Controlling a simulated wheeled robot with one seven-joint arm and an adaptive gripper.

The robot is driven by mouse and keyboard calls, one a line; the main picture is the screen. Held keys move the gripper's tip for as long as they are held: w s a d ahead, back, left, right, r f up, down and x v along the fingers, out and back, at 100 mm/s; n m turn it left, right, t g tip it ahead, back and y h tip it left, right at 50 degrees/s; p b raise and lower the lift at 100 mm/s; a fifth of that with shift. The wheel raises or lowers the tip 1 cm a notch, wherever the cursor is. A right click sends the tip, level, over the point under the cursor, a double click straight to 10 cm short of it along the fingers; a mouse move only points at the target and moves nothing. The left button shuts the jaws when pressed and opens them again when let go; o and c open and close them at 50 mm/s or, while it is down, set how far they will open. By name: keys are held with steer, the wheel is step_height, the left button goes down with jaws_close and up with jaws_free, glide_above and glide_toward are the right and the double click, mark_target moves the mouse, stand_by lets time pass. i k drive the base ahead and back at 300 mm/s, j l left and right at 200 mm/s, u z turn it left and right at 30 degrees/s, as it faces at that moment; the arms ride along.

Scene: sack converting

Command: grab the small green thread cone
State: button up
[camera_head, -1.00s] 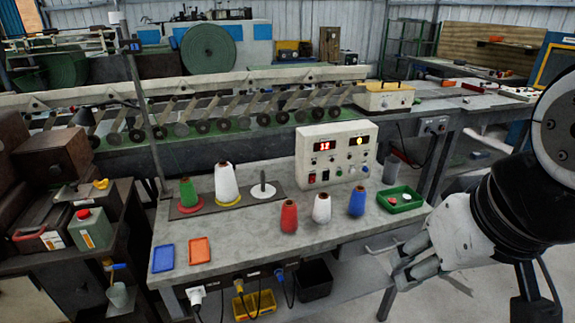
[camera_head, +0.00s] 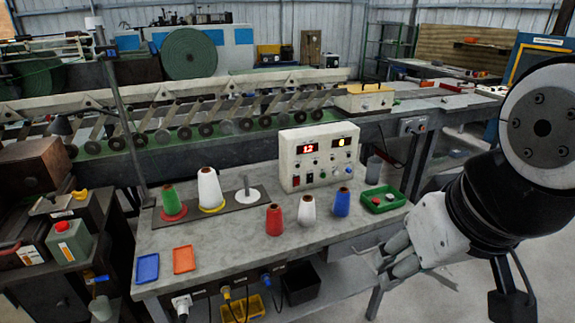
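The small green thread cone (camera_head: 171,201) stands upright on a red disc at the left end of a dark strip (camera_head: 227,204) on the grey table. A larger white cone (camera_head: 210,188) stands just right of it on a yellow-rimmed disc. My gripper (camera_head: 385,270) is at the lower right, beside the table's right front edge, well apart from the green cone. Its fingers point left and down and nothing shows between them. The fingers are small and partly overlap, so I cannot tell how far they are open.
Red (camera_head: 274,220), white (camera_head: 307,210) and blue (camera_head: 342,202) cones stand in a row at centre right. A control box (camera_head: 318,157) is behind them, a green tray (camera_head: 383,199) to the right. Blue (camera_head: 147,268) and orange (camera_head: 184,260) trays lie at front left. An empty spindle (camera_head: 247,190) stands right of the large cone.

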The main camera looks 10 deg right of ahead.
mark_target(171, 205)
steer(key=i+j, duration=0.4)
steer(key=i, duration=0.2)
steer(key=i+j, duration=0.4)
steer(key=i, duration=0.2)
